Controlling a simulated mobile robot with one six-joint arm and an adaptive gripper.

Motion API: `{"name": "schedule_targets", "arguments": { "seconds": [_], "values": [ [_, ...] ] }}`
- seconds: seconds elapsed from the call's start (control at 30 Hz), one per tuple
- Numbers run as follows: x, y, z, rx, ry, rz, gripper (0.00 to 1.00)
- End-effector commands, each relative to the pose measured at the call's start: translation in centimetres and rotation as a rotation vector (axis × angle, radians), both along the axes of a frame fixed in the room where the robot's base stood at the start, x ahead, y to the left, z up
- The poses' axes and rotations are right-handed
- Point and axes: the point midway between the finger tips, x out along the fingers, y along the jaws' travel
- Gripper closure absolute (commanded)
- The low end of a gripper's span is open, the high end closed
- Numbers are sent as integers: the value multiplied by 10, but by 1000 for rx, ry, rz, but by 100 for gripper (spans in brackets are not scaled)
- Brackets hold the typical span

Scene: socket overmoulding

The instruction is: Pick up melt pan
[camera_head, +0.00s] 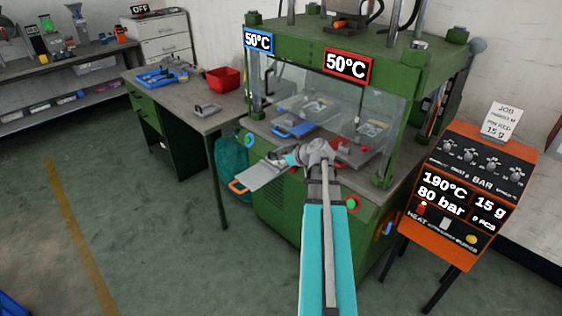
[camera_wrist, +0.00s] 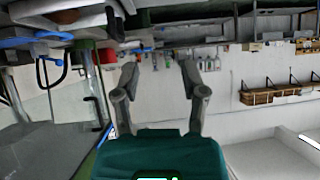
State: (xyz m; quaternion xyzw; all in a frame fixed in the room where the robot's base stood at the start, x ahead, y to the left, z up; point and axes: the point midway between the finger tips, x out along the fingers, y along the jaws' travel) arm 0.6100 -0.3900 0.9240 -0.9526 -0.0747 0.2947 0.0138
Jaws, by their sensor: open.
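A flat grey pan with an orange handle (camera_head: 262,176) sticks out at the front left of the green press, below its bed. It looks like the melt pan, but I cannot be sure. My gripper (camera_head: 283,160) is just above and right of this pan in the head view, partly overlapping its far edge; I cannot tell whether they touch. In the wrist view my gripper (camera_wrist: 159,70) is open, with nothing between its two fingers. The pan cannot be made out clearly in the wrist view.
The green press (camera_head: 400,62) holds a blue-handled tray (camera_head: 293,129) on its bed. A workbench (camera_head: 195,120) at left carries a red bin (camera_head: 224,78) and a small grey piece (camera_head: 208,110). An orange control panel (camera_head: 470,190) stands at right.

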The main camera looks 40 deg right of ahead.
Motion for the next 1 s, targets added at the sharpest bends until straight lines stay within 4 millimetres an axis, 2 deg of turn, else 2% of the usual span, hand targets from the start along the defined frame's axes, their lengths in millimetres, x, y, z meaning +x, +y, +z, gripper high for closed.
{"name": "schedule_targets", "arguments": {
  "seconds": [0.03,0.1,0.3,0.77,1.0],
  "values": [
    [-4,-16,0,-12,-25,-18,44],
    [-9,-31,2,-28,-54,-33,44],
    [-17,-53,7,-57,-98,-58,44],
    [-16,-55,6,-61,-103,-61,44],
    [1,-54,-5,-61,-102,-59,44]
  ]
}}
